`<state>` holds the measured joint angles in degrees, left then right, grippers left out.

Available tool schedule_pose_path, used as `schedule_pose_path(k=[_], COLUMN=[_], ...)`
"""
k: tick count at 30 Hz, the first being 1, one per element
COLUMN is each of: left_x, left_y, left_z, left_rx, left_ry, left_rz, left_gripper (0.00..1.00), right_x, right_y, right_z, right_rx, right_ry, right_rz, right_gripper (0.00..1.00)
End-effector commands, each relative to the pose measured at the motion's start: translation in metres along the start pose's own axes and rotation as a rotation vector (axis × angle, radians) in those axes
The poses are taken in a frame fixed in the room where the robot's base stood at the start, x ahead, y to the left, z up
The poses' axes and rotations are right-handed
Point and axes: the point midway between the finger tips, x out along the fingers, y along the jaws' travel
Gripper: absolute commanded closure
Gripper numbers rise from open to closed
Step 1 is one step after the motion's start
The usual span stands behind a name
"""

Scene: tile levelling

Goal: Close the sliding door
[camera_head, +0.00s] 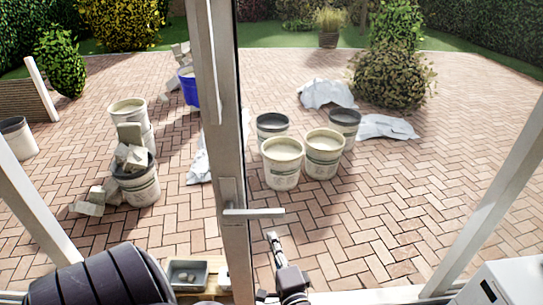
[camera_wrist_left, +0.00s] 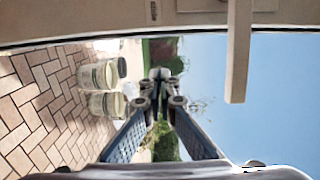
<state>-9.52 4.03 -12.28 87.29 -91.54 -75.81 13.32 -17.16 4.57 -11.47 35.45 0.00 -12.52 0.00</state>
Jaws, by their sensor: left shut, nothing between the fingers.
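The sliding door's pale upright frame (camera_head: 219,120) runs from top to bottom of the head view, left of centre. Its lever handle (camera_head: 255,213) sticks out to the right. My left gripper (camera_head: 272,238) is just below the handle and right of the frame, pointing up; it is shut and empty. In the left wrist view, its fingers (camera_wrist_left: 161,74) meet at the tips. The handle (camera_wrist_left: 238,50) hangs down to their right there, with the door frame (camera_wrist_left: 150,14) across the top. A gap shows between fingers and handle. My right gripper is not in view.
Outside, several buckets (camera_head: 282,163) stand on brick paving, with crumpled sheets (camera_head: 327,94) behind them. Pale side frame posts stand at left (camera_head: 30,205) and right (camera_head: 497,195). A white box (camera_head: 505,283) is at bottom right, and a grey tray (camera_head: 187,274) at bottom left.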

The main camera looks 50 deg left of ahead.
Motion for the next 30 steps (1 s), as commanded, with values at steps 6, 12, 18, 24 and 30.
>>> schedule_pose_path(k=[6,12,18,24,30], left_x=[0.050,0.068,0.072,0.073,0.073], left_y=[-0.005,-0.004,-0.001,0.001,0.001], left_z=[0.000,0.021,0.037,0.040,0.039], left_rx=[0.003,0.005,0.002,0.000,0.000], left_ry=[-0.001,-0.001,-0.001,0.000,0.000], left_rz=[-0.001,0.002,0.002,0.003,0.003], left_gripper=[1.00,1.00,1.00,1.00,1.00], right_x=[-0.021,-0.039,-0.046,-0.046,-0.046], right_y=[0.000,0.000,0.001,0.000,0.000], right_z=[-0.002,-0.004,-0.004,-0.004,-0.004], right_rx=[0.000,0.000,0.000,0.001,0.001], right_ry=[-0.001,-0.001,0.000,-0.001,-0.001], right_rz=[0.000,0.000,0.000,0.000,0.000], right_gripper=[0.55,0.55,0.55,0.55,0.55])
